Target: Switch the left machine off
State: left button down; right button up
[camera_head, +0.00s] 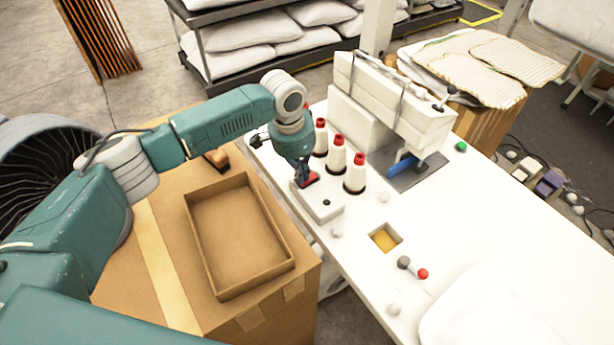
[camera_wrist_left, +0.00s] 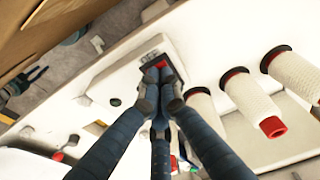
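The left machine is a white sewing machine (camera_head: 395,105) on the white table. A small white switch box (camera_head: 325,207) sits on the table in front of the thread spools, with a red rocker switch (camera_head: 313,180) and a dark green button. The box also shows in the left wrist view (camera_wrist_left: 125,77), with the red switch (camera_wrist_left: 168,72) in a dark frame. My left gripper (camera_head: 306,181) points down with its fingertips at the switch. In the left wrist view its fingers (camera_wrist_left: 159,77) come together there, partly hiding the switch; contact is unclear. My right gripper is out of view.
Thread spools with red tops (camera_head: 338,155) stand close beside the box. An open cardboard tray (camera_head: 197,240) lies on a carton at left. A lever with a red knob (camera_head: 422,274) and a square opening (camera_head: 385,237) are nearer on the table.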

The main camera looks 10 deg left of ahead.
pick_arm(q)
jog(key=shift+r+p, duration=2.5)
jog(key=shift+p, duration=0.1)
jog(key=shift+r, duration=1.05)
jog(key=shift+f, duration=0.1)
